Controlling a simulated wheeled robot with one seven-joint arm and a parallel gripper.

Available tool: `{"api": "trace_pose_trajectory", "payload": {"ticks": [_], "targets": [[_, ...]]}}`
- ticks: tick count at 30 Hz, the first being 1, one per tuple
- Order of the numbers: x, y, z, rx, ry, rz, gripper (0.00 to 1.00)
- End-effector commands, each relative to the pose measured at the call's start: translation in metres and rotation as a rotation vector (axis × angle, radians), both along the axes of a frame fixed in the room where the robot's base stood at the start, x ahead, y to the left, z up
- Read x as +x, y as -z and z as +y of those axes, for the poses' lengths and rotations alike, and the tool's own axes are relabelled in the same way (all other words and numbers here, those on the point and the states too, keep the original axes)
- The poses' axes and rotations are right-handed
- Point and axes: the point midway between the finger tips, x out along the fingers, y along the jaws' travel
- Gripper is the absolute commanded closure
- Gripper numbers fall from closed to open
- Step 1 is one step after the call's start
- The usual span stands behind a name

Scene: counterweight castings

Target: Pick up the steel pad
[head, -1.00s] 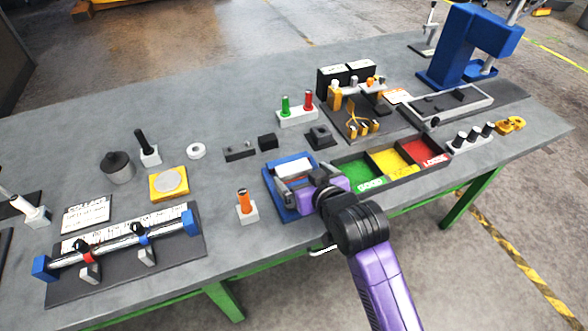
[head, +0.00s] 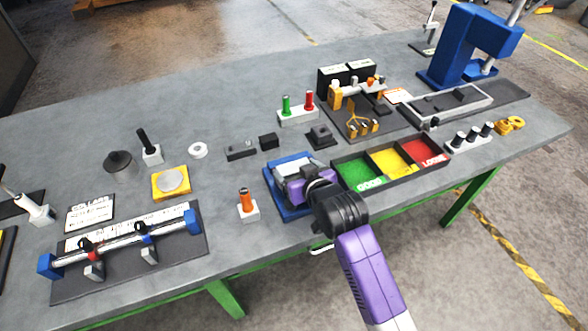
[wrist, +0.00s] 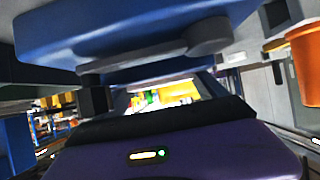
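My gripper (head: 297,178) is low over the blue tray (head: 274,203) at the table's front edge. A pale block sits in this tray, between or just under my fingers, and is mostly hidden by them. I cannot tell whether this block is the steel pad or whether my fingers touch it. A round silver disc (head: 172,180) lies on a yellow square base to the left, well apart from my gripper. In the wrist view a blue body (wrist: 130,35) fills the top, above my purple gripper housing; the finger gap does not show clearly.
A bin with green, yellow and red sections (head: 395,160) lies close on the right. Small dark blocks (head: 268,141) are behind. Bare table lies between the yellow base and the plug.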

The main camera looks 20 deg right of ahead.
Motion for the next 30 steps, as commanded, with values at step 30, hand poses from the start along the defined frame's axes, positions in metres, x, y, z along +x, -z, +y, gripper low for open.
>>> {"api": "trace_pose_trajectory", "payload": {"ticks": [30], "targets": [[0.002, -0.09, 0.0, 0.0, 0.0, -0.013, 0.91]]}}
